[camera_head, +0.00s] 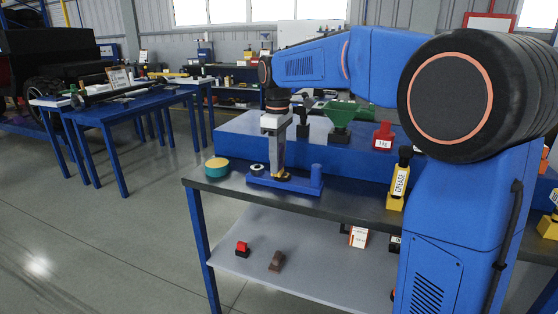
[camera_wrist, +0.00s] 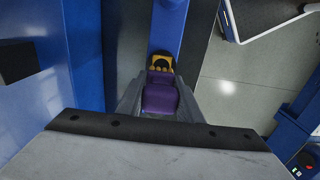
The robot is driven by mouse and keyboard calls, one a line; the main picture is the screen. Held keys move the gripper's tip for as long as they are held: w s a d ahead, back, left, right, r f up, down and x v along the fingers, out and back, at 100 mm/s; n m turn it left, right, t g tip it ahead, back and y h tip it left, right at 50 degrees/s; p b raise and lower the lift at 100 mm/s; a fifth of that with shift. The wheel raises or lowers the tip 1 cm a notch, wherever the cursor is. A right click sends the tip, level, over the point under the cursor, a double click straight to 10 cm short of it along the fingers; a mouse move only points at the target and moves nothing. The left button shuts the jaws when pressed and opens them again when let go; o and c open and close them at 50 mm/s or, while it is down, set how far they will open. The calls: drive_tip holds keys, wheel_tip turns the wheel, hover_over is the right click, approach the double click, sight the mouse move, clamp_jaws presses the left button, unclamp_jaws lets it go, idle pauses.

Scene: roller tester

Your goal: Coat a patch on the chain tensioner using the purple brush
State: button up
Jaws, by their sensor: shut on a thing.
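My gripper (camera_head: 279,162) points down over the bench and is shut on the purple brush (camera_wrist: 160,96). The brush's purple handle lies between the fingers in the wrist view, with a yellow-orange end (camera_wrist: 160,60) beyond it. In the head view the fingers hide most of the brush, and a yellow end shows low beneath them. That end is at the blue fixture (camera_head: 300,187), seemingly the chain tensioner, which has a post on the right and a dark-and-white roller on the left. Touch between brush and fixture cannot be told. A blue part also shows beyond the brush in the wrist view (camera_wrist: 171,22).
On the bench (camera_head: 350,204), a round yellow-green tin (camera_head: 217,167) stands left of the fixture and a yellow grease container (camera_head: 398,180) to the right. A large blue block (camera_head: 235,133) lies behind, with a red weight (camera_head: 382,136) and a green hopper (camera_head: 342,112) near it.

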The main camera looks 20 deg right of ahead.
drive_tip(key=shift+r, duration=3)
